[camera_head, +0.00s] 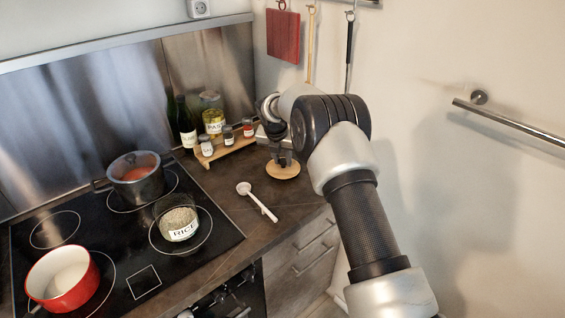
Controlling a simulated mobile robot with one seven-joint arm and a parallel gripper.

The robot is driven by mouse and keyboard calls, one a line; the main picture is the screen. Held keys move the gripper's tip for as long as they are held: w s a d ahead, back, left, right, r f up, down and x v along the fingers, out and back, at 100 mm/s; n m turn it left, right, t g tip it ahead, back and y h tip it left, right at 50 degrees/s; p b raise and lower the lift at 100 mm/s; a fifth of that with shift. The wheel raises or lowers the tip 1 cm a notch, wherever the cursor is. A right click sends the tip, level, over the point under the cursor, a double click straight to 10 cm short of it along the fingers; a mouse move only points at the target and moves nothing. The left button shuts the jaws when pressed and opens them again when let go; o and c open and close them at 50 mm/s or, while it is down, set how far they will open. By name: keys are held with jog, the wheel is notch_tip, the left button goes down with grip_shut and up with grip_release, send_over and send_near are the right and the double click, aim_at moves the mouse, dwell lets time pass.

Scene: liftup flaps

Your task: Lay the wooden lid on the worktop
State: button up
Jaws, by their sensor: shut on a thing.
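The wooden lid (282,170) is a small round light-brown disc in the head view. It is directly under my gripper (283,158), which points down and is shut on it. The lid is over the dark worktop (229,188) at its right part, near the wall. I cannot tell whether the lid touches the worktop. My wrist and arm hide part of the area behind the gripper.
A white ladle-like spoon (258,201) lies in front of the lid. A wooden rack (228,149) with small jars stands behind left. A glass rice jar (179,222), a lidded pot (137,178) and a red pot (62,279) stand on the hob. A rail (515,124) juts from the right wall.

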jog(key=shift+f, duration=0.6)
jog(key=shift+f, duration=0.15)
jog(key=o, duration=1)
jog(key=shift+o, duration=0.2)
